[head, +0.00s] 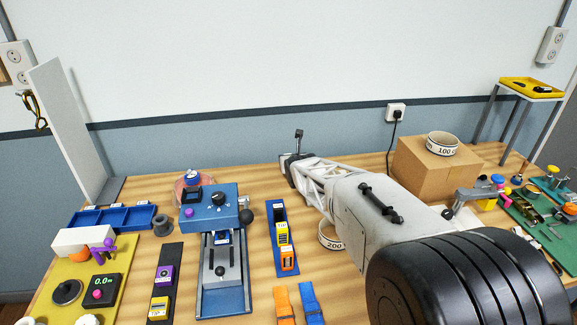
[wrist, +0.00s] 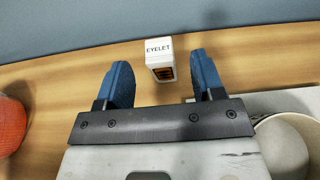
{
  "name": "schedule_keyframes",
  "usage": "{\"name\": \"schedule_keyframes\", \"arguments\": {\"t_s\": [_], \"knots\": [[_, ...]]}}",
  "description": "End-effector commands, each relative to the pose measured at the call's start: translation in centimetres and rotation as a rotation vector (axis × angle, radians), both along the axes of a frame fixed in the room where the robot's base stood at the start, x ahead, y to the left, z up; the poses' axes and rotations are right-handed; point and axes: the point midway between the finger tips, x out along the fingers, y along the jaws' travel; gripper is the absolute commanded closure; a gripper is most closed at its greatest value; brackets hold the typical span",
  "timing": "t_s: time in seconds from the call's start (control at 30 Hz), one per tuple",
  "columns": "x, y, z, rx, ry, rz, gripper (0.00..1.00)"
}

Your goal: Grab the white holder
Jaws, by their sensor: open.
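A small white holder labelled EYELET (wrist: 158,47), with a dark front opening showing orange, stands on the wooden table near the wall in the wrist view. My gripper (wrist: 160,62) has its two blue fingers spread. The holder appears in the gap between them, around or just beyond the fingertips; I cannot tell the exact depth. Nothing is held. In the head view my gripper (head: 290,166) is at the back of the table, and I cannot make out the holder there.
A red object (wrist: 10,125) is left of my gripper. A white ring marked 200 (head: 329,240) lies beside my arm. A cardboard box (head: 425,172) stands right of it. A blue press (head: 218,206) and a blue tray (head: 112,219) are left. The wall closes the back.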

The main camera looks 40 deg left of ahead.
Motion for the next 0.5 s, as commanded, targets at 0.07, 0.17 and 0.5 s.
{"name": "schedule_keyframes", "arguments": {"t_s": [0.07, 0.17, 0.5], "knots": [[0.38, 0.41, -0.21, 0.0, 0.0, 0.0, 0.38], [0.75, 0.79, -0.51, 0.0, 0.0, 0.0, 0.38], [1.18, 1.25, -0.68, 0.0, -0.001, -0.001, 0.38]]}}
